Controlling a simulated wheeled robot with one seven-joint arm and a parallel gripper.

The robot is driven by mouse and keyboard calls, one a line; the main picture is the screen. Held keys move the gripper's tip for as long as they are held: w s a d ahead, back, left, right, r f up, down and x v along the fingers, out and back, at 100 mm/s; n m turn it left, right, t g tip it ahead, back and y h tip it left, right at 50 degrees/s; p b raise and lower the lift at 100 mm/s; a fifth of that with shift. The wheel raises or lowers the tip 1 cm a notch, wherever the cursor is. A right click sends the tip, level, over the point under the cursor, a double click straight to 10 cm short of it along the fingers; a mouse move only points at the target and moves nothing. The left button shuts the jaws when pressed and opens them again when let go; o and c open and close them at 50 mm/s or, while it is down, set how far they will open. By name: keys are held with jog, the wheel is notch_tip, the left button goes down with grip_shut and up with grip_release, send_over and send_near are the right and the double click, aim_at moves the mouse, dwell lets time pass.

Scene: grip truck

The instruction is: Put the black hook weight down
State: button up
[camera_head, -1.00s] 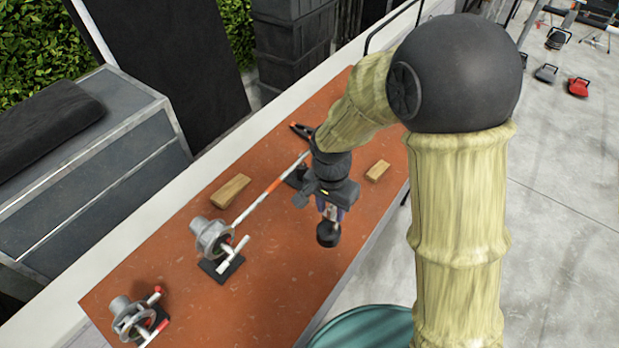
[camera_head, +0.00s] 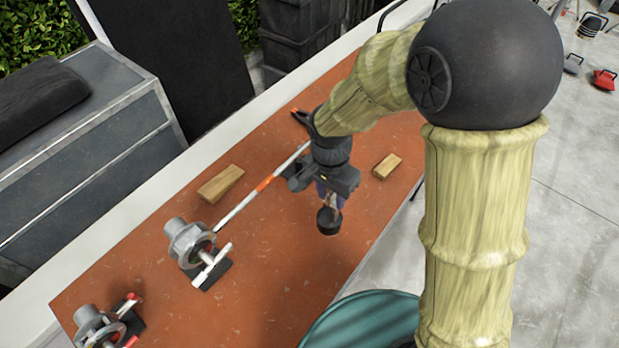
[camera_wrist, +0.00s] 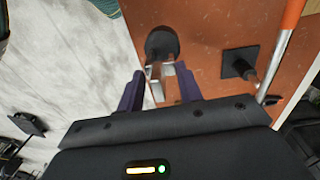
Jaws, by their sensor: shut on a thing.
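The black hook weight (camera_head: 328,221) hangs below my gripper (camera_head: 331,196) in the head view, over the orange-brown table top. In the wrist view the weight (camera_wrist: 162,43) is a dark round disc beyond the fingertips. My gripper (camera_wrist: 158,84) is shut on its pale metal hook, between two dark purple fingers. I cannot tell for certain whether the weight's base touches the table or is a little above it.
The table (camera_head: 290,270) has bare room around the weight. Wooden blocks lie at left (camera_head: 220,184) and right (camera_head: 387,166). A second device (camera_head: 98,327) stands at lower left.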

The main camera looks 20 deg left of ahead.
aim_at(329, 213)
jog(key=shift+w+f+b, duration=0.2)
jog(key=shift+f+b, duration=0.05)
jog(key=shift+f, duration=0.25)
jog(key=shift+w+f+b, duration=0.15)
jog(key=shift+f+b, duration=0.05)
jog(key=shift+f, duration=0.25)
jog(key=shift+f+p, duration=0.6)
jog(key=shift+f, duration=2.3)
jog(key=shift+f+p, duration=0.45)
jog(key=shift+f, duration=1.6)
